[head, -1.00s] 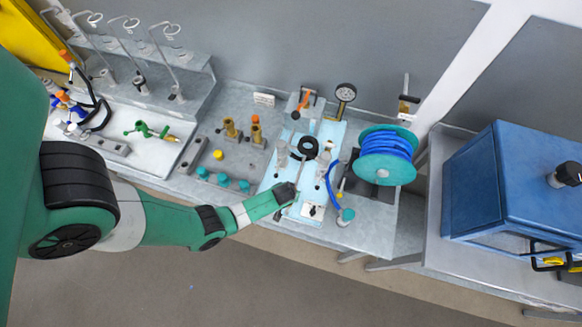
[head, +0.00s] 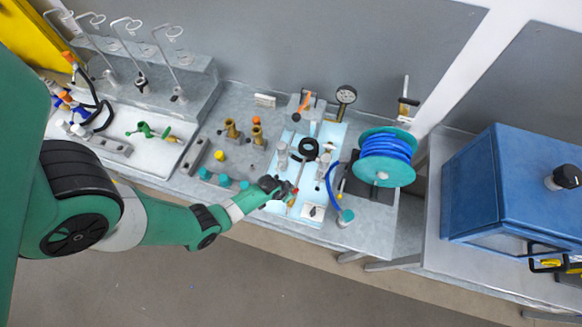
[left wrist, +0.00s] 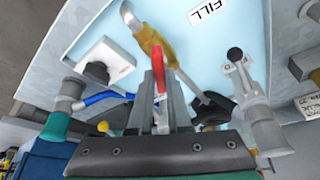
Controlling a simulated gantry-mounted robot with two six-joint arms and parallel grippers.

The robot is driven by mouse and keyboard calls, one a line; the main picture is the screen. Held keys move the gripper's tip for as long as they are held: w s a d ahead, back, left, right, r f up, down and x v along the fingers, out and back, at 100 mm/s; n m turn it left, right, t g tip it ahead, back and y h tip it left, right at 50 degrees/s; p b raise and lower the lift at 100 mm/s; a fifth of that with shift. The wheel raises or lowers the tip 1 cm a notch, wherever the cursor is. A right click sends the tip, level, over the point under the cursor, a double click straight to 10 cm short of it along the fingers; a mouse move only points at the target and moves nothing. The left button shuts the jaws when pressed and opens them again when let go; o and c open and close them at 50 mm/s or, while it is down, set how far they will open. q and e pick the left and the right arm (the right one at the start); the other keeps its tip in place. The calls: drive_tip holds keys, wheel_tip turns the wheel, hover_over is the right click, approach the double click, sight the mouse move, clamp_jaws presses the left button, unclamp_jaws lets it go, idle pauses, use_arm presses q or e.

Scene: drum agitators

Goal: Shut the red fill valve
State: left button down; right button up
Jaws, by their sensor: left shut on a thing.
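The red fill valve handle (left wrist: 159,68) sits on a brass valve body (left wrist: 147,38) beside a "FILL" label (left wrist: 207,12) on the light blue panel. My left gripper (left wrist: 159,88) is shut on the red handle, with its fingers on either side of the lever. In the head view, my left gripper (head: 286,190) is at the front part of the panel (head: 272,206). A small bit of red handle (head: 295,191) shows at its tip there; the rest is largely hidden. How far the valve is turned is hard to tell. My right gripper is in neither view.
A white plate with a black knob (left wrist: 97,72) is close beside the valve, and a grey fitting with a black ball lever (left wrist: 240,75) stands on the other side. A blue hose reel (head: 385,158) stands to the right. Teal knobs (head: 224,180) are left of the gripper.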

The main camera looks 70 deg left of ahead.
use_arm(q)
drive_tip(key=m+h, duration=0.1)
drive_tip(key=m, duration=0.2)
drive_tip(key=shift+a+m+b, duration=0.15)
drive_tip(key=shift+m+b, duration=0.2)
drive_tip(key=shift+m, duration=0.05)
drive_tip(key=shift+m+h, duration=0.6)
drive_tip(key=shift+m, duration=0.3)
drive_tip(key=m+h, duration=0.1)
drive_tip(key=m, duration=0.1)
drive_tip(key=shift+a+m+p, duration=0.1)
drive_tip(key=shift+m+p, duration=0.2)
drive_tip(key=shift+p, duration=0.05)
drive_tip(key=shift+m+g+h+p, duration=0.3)
drive_tip(key=shift+m+h+p, duration=0.15)
drive_tip(key=shift+m, duration=1.25)
drive_tip(key=shift+h, duration=0.25)
drive_tip(key=c, duration=0.9)
unclamp_jaws()
drive_tip(key=shift+o, duration=0.2)
